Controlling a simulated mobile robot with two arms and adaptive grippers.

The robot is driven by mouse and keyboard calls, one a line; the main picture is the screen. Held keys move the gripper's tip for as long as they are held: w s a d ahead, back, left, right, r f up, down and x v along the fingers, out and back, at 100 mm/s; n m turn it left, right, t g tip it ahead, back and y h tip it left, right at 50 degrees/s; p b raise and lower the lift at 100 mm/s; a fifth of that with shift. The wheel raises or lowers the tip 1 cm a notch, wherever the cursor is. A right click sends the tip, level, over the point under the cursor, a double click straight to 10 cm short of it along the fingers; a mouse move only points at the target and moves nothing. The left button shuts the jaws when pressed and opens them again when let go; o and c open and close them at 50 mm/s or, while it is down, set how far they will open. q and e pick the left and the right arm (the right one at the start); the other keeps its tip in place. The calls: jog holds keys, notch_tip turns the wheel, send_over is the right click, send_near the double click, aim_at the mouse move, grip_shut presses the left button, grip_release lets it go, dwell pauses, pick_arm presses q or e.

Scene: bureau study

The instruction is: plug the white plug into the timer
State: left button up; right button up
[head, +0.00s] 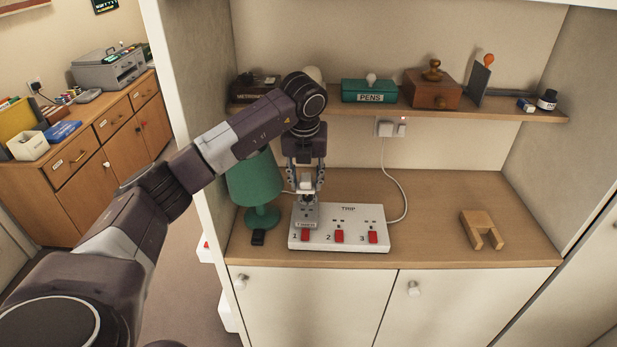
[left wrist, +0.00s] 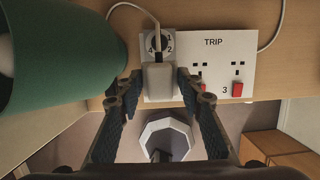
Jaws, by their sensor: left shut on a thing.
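My left gripper (head: 305,188) points down over the left end of the trip strip and is shut on the white plug (head: 306,186). In the left wrist view the plug (left wrist: 158,82) sits between the two fingers (left wrist: 159,84), with its white cord rising from its far side. The grey timer (head: 305,217) stands upright in the strip's socket 1, directly under the plug. Its numbered dial (left wrist: 160,43) shows just beyond the plug in the left wrist view. The plug hides part of the timer's face; I cannot tell whether its pins are in. My right gripper is not in view.
The white trip strip (head: 344,238) has red switches and bare sockets 2 and 3. A green lamp (head: 255,185) stands close left of the gripper, a black object (head: 258,237) before it. A wooden bracket (head: 481,229) lies right. A shelf (head: 450,113) with desk items hangs above.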

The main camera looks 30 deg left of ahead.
aim_at(307, 212)
pick_arm(q)
jog(key=shift+s+b+x, duration=0.25)
jog(key=shift+b+x, duration=0.4)
jog(key=shift+x, duration=0.45)
jog(key=shift+d+f+b, duration=0.2)
jog(key=shift+f+b, duration=0.9)
jog(key=shift+f, duration=0.7)
jog(key=shift+f+b, duration=0.4)
jog(key=shift+f, duration=0.2)
jog(key=shift+f+b, duration=0.35)
jog(key=shift+f, duration=0.15)
jog(key=shift+s+f+b, duration=0.1)
jog(key=shift+f+b, duration=0.25)
jog(key=shift+f, duration=0.2)
jog(key=o, duration=1.4)
jog(key=shift+c, duration=0.2)
jog(key=shift+r, duration=0.1)
